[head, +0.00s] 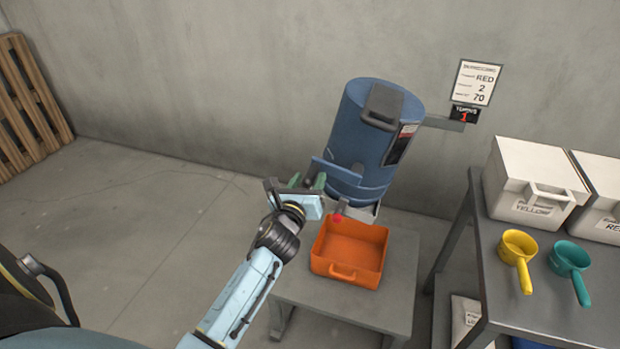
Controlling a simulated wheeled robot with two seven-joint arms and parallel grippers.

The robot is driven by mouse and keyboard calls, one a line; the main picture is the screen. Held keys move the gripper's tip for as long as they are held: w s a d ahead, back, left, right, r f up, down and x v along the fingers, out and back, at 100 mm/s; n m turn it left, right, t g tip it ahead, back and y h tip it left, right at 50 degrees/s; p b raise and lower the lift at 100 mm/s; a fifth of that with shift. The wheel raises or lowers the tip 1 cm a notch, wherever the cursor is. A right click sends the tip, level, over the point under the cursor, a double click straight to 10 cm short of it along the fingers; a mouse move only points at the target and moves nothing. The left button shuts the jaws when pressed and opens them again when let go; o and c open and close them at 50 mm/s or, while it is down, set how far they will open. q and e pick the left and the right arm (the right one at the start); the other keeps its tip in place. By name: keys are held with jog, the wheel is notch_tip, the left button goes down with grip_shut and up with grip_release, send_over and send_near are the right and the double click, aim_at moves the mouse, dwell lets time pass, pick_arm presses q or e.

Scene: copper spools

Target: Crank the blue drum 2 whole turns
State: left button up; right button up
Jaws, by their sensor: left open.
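The blue drum (362,125) stands tilted in front of the grey wall, with a dark handle on its lid and a label on its side. A blue crank bar (336,171) sticks out from its left side. My left gripper (308,183) is open at the drum's lower left, beside the crank bar. I cannot tell whether its fingers touch the crank's grip. A small red piece (338,217) shows below the gripper. The counter (464,115) beside the drum shows a red 1. My right gripper is out of view.
An empty orange tray (350,248) sits on a low grey stand (392,310) below the drum. On the right, a table (508,305) holds white boxes (528,207), a yellow scoop (518,246) and a teal scoop (571,260). Floor at left is clear.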

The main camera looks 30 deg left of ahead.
pick_arm(q)
jog(key=shift+x, duration=0.8)
jog(key=shift+c, duration=0.5)
grip_shut()
